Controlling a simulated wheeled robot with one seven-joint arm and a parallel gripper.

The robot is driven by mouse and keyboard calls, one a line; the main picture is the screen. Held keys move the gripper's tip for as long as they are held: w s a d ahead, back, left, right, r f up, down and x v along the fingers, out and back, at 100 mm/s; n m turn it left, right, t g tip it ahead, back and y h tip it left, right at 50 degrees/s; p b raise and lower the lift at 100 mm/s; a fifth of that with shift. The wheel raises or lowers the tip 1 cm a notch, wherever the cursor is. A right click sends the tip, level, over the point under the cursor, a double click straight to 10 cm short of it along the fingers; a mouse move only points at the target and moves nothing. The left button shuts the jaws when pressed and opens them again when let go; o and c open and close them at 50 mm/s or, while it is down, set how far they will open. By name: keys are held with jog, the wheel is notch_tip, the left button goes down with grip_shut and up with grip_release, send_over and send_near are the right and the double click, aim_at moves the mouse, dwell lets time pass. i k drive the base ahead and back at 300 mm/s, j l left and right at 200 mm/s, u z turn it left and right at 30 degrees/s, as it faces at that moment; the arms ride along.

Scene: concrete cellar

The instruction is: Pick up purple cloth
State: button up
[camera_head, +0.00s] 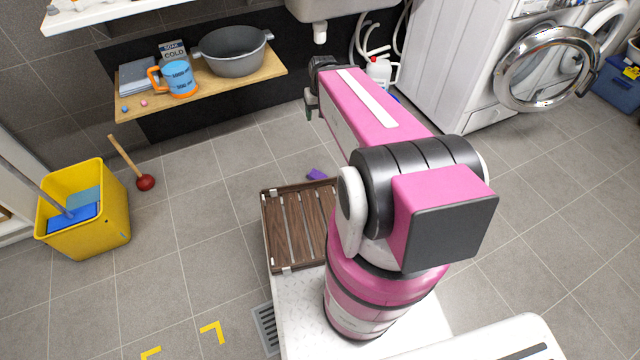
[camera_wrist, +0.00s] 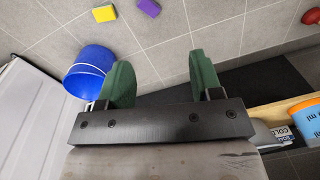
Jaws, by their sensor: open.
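A small purple piece (camera_head: 316,174), which looks like the cloth, lies on the tiled floor just beyond the wooden slatted rack. In the wrist view it (camera_wrist: 149,8) is at the top edge, partly cut off. It looks block-like, and I cannot tell its material. My gripper (camera_wrist: 162,78) has two green fingers spread wide with nothing between them. In the head view my gripper (camera_head: 312,92) is near the low shelf and sink, farther back than the purple piece and apart from it.
A yellow block (camera_wrist: 104,13) lies beside the purple piece, and a blue bucket (camera_wrist: 90,70) is nearby. The wooden shelf (camera_head: 215,92) holds a mug and basin. A plunger (camera_head: 145,182) and yellow bucket (camera_head: 105,220) stand left. Floor between is clear.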

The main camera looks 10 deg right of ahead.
aim_at(314, 174)
jog(key=k+z, duration=0.1)
jog(key=k, duration=0.4)
jog(key=z, duration=0.55)
jog(key=j+z, duration=0.4)
jog(key=k+j+z, duration=0.15)
jog(key=j+z, duration=0.2)
jog(key=k+j+z, duration=0.2)
jog(key=j+z, duration=0.2)
jog(key=k+j, duration=0.2)
jog(key=j, duration=0.15)
jog(key=k+j+z, duration=0.1)
jog(key=j, duration=0.3)
jog(key=k+j, duration=0.25)
jog(key=j, duration=0.1)
